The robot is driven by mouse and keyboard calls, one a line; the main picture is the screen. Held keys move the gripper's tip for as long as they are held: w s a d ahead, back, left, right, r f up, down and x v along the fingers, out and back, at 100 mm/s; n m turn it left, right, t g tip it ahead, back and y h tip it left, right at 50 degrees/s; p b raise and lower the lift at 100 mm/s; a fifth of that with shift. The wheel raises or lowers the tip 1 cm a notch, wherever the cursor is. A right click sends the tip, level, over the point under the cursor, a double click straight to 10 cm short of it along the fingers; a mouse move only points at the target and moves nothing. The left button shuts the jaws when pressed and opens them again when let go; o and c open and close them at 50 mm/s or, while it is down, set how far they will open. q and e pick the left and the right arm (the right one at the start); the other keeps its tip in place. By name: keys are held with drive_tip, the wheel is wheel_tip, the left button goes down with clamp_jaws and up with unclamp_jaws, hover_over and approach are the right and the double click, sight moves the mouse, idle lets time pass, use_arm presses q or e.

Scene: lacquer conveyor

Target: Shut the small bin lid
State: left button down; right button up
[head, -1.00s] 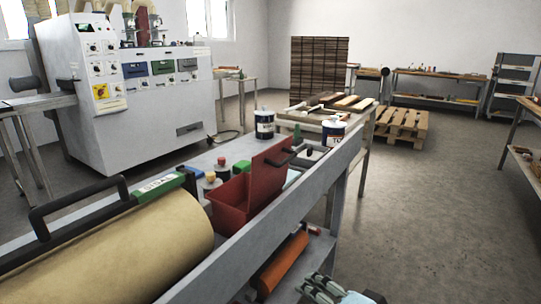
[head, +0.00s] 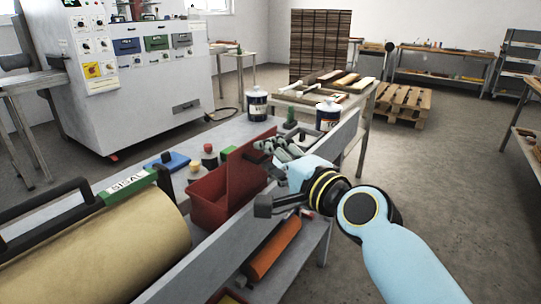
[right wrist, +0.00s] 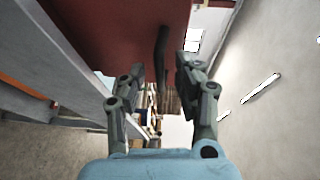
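The small red bin (head: 208,200) stands on the grey bench with its red lid (head: 245,168) raised upright. In the right wrist view the red lid (right wrist: 115,35) fills the upper left, with its dark bar handle (right wrist: 161,55) between the finger lines. My right gripper (head: 268,150) is at the lid's right side, by its upper edge; it also shows in the right wrist view (right wrist: 157,75) with its fingers apart. Nothing is clearly gripped, and I cannot tell whether the fingers touch the lid. My left gripper is not in view.
A large tan roll (head: 95,255) lies on the bench left of the bin. Small bottles (head: 209,156) and a blue block (head: 167,161) stand behind the bin. Cans (head: 257,104) stand beyond the lid. A grey rail (head: 215,250) runs along the bench's front; an orange roll (head: 272,250) lies below.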

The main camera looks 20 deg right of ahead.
drive_tip(key=shift+w, duration=0.25)
clamp_jaws()
idle(0.3)
